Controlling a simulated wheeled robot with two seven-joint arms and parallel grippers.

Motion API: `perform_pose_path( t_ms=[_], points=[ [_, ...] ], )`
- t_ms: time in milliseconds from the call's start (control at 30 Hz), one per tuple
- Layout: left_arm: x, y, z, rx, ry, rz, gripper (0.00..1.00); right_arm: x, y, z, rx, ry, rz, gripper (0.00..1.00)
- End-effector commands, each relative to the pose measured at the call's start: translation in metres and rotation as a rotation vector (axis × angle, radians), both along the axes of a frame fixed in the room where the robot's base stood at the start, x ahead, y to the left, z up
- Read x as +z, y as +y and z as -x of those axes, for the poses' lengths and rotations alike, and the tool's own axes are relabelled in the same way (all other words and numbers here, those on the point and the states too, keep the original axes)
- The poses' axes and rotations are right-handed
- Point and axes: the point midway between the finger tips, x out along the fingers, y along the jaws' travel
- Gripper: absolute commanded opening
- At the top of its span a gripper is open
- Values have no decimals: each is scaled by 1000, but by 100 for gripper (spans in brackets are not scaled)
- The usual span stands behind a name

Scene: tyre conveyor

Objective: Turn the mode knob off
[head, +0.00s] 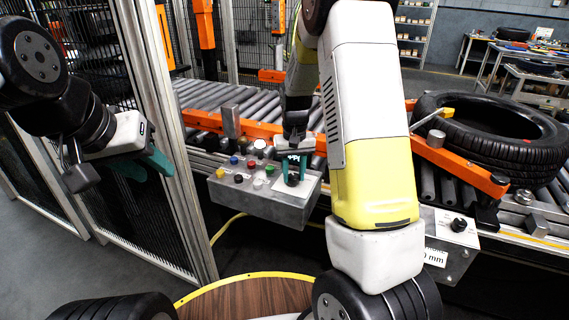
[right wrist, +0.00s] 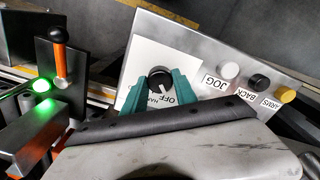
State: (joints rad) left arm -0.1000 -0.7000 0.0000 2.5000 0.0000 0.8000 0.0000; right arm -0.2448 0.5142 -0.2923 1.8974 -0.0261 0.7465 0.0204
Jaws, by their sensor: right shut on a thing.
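The mode knob (right wrist: 160,79) is a round black knob with a white mark, on a white label plate (right wrist: 135,62). The word OFF is printed beside it, with another partly hidden word near it. It also shows in the head view (head: 292,180) at the right end of the grey control box (head: 272,208). My right gripper (right wrist: 158,85) has its teal fingers on both sides of the knob and is shut on it; it also shows in the head view (head: 292,168). I cannot tell which position the knob's mark points to. My left gripper (head: 146,168) is open and empty at the left, away from the box.
White, black and yellow buttons marked JOG, BACK and ARMS (right wrist: 258,82) sit on the same panel. A lever with an orange shaft (right wrist: 60,62) and a lit green lamp (right wrist: 42,85) stand beside it. The roller conveyor (head: 215,97) runs behind, with a tyre (head: 490,150) at right.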

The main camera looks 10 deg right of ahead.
Motion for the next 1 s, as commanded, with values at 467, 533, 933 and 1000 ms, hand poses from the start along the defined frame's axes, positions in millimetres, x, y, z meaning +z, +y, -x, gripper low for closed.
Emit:
perform_pose_path(
  t_ms=[467,533,933,1000],
  points=[
    [0,0,0,0,0,0,36,0,0,0,25,-1,0,0],
    [0,0,0,0,0,0,36,0,0,0,25,-1,0,36],
    [0,0,0,0,0,0,36,1,0,0,23,0,0,56],
    [0,0,0,0,0,0,36,4,0,-1,23,-1,0,56]
  ],
)
